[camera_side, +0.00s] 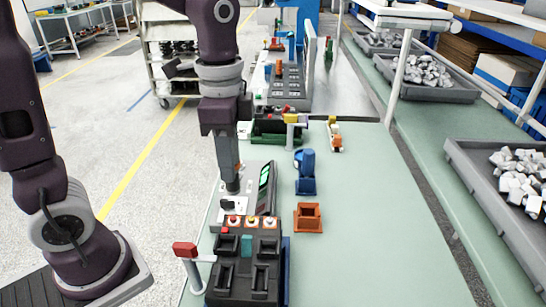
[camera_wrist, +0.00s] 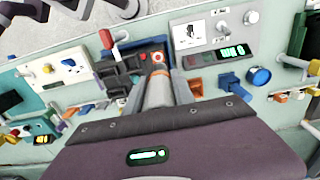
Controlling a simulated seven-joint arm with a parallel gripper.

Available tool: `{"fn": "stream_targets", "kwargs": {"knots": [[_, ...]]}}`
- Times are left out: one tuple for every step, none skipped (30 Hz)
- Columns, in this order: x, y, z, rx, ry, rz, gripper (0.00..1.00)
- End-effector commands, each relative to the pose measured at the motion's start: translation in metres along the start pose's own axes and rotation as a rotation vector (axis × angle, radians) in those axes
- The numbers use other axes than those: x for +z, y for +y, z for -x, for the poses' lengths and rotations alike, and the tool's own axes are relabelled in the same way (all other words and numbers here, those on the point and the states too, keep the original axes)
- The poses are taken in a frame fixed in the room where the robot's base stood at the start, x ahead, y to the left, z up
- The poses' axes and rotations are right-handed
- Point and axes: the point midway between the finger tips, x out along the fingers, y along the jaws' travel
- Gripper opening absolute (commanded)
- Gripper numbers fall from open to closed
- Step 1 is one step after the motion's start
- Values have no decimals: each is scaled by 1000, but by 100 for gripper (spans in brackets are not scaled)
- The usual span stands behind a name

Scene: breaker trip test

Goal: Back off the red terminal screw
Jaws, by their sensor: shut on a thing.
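My gripper (camera_side: 228,150) is shut on a grey cylindrical tool (camera_side: 232,184) that points down. In the wrist view the tool (camera_wrist: 158,94) lies between the two fingers, pointing away from the camera. A red screw (camera_wrist: 158,58) with a pale surround shows just past the tool's end there. In the side view a red screw (camera_side: 234,221) sits at the left of a row of coloured terminals on the black terminal block (camera_side: 242,270). The tool's lower end appears above and behind that row. I cannot tell whether it touches anything.
A red-handled lever (camera_side: 186,250) stands at the block's left. A grey panel with a green display (camera_side: 264,177) is behind it. An orange holder (camera_side: 308,218) and a blue device (camera_side: 305,172) stand to the right. The green bench (camera_side: 380,240) is clear farther right.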

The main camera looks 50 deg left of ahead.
Motion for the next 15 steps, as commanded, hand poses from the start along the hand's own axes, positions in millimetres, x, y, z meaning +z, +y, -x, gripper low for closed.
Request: {"fn": "stream_targets", "kwargs": {"knots": [[4,3,1,-1,2,1,0],[5,4,1,-1,2,0,0],[6,4,1,-1,2,0,0],[6,5,1,0,2,0,0],[6,5,1,0,1,0,0],[6,4,1,0,1,0,0],[6,4,1,0,1,0,0],[6,4,1,0,1,0,0],[6,4,1,0,1,0,0],[6,4,1,0,1,0,0],[6,4,0,0,1,0,0],[6,4,-1,0,1,0,0],[6,4,-3,0,1,0,0],[6,4,-5,1,0,0,0],[6,4,-8,2,-1,0,0]]}}
